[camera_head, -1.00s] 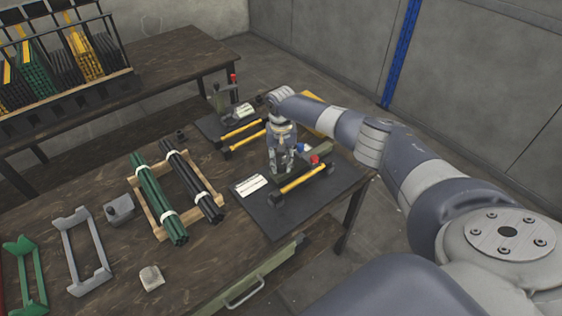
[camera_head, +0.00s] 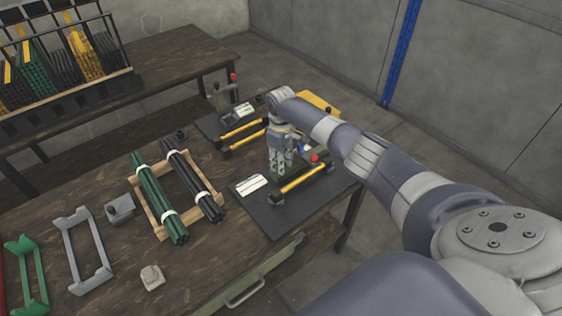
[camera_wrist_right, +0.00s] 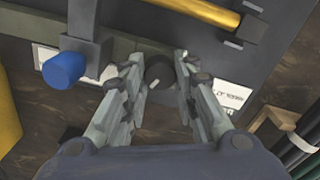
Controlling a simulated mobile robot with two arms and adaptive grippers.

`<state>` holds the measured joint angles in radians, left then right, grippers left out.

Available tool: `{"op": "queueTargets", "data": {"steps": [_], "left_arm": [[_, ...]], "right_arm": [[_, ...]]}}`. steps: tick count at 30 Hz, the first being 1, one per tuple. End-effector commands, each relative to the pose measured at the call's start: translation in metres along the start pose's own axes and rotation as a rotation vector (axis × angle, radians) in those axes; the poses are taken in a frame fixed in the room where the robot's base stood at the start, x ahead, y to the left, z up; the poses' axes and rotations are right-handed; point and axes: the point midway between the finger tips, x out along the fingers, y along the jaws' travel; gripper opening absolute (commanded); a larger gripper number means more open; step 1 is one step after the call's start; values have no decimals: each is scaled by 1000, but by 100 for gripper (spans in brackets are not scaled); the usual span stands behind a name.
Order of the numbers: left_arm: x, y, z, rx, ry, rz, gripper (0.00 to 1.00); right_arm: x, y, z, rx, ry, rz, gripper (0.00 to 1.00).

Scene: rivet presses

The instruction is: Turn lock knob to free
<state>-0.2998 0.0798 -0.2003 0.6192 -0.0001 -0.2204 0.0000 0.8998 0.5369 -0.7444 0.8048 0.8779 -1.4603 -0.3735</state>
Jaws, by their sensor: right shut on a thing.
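The lock knob (camera_wrist_right: 158,72) is a dark round knob with a pale mark on it, seen in the right wrist view. My right gripper (camera_wrist_right: 157,70) has a finger on each side of the knob and is shut on it. In the head view the right gripper (camera_head: 281,172) points down at the near rivet press, and its fingers hide the knob there. The press base (camera_head: 262,214) is a dark plate on the table with a yellow bar (camera_head: 303,180). A red knob (camera_head: 315,158) and a blue knob (camera_wrist_right: 63,69) are beside the gripper. My left gripper is out of view.
A second press with a yellow bar (camera_head: 243,131) stands behind. A white label card (camera_head: 251,184) lies on the near base. Green rods (camera_head: 160,200) and black rods (camera_head: 194,182) rest in a wooden rack at left. A grey bracket (camera_head: 81,250) lies farther left.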

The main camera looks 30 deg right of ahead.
Motion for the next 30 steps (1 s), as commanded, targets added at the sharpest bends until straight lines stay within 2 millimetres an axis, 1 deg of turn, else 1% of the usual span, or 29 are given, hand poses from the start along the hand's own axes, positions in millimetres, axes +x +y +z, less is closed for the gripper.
{"op": "queueTargets", "data": {"steps": [6,15,21,30], "left_arm": [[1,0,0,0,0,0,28],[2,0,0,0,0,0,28],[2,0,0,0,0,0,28],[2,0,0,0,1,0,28]], "right_arm": [[1,0,0,-184,-1,0,3],[0,0,0,-362,-1,0,3],[0,0,0,-420,0,0,3],[0,0,0,-443,0,0,3]]}}
